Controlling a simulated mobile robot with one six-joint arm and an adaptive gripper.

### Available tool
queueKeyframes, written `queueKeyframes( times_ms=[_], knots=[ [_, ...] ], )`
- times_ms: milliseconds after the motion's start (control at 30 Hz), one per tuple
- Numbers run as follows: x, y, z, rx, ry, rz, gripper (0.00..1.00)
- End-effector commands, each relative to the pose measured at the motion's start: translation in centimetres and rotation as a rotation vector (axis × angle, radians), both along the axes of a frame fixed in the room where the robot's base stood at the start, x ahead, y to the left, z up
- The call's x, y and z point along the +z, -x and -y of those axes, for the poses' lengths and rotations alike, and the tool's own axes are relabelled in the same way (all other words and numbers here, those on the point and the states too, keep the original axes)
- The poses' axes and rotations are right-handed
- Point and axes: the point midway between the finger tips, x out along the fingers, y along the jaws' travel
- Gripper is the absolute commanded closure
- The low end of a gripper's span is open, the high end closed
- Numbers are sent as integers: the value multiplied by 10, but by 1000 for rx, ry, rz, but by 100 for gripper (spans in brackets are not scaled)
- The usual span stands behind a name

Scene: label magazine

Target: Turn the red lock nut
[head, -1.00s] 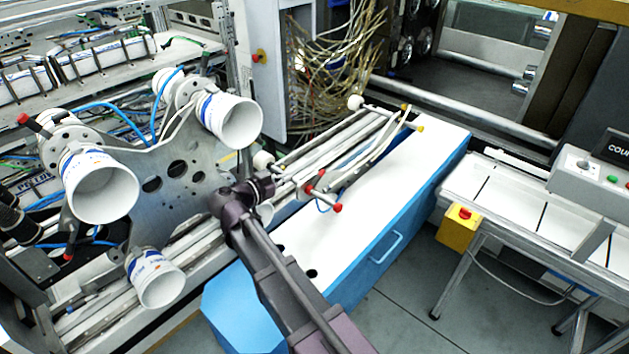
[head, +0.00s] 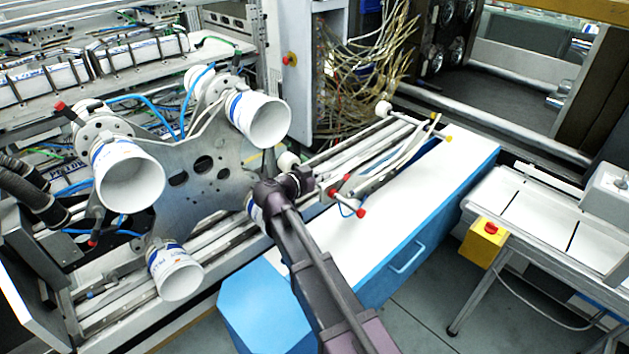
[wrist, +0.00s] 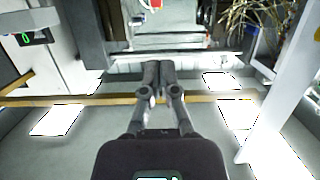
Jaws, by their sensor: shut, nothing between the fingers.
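No part is clearly identifiable as the red lock nut. Several small red parts show in the head view: a red end (head: 361,212) and another red piece (head: 333,193) on the rod assembly over the white table top, and a red tip (head: 60,106) at the upper left cup holder. My gripper (head: 268,157) stands in front of the grey plate's right side, left of the rod assembly and apart from its red ends. In the wrist view my gripper (wrist: 157,66) has its fingers together with nothing between them. A small red patch (wrist: 155,4) is cut off at that view's top edge.
White cups (head: 130,180) stick out from the grey plate (head: 195,205) at left. The blue cabinet (head: 400,250) with its white top lies right of my arm. A yellow box with a red button (head: 490,228) hangs by the right-hand table. Floor shows between them.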

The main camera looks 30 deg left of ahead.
Motion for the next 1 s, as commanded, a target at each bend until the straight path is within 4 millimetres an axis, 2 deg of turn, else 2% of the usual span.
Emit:
queueKeyframes(
  times_ms=[100,300,600,1000],
  knots=[
    [-6,-19,5,-3,0,0,100],
    [-16,-45,12,-2,0,0,100],
    [-38,-57,16,-3,0,0,100],
    [-44,-62,17,-1,-1,0,100]
  ],
)
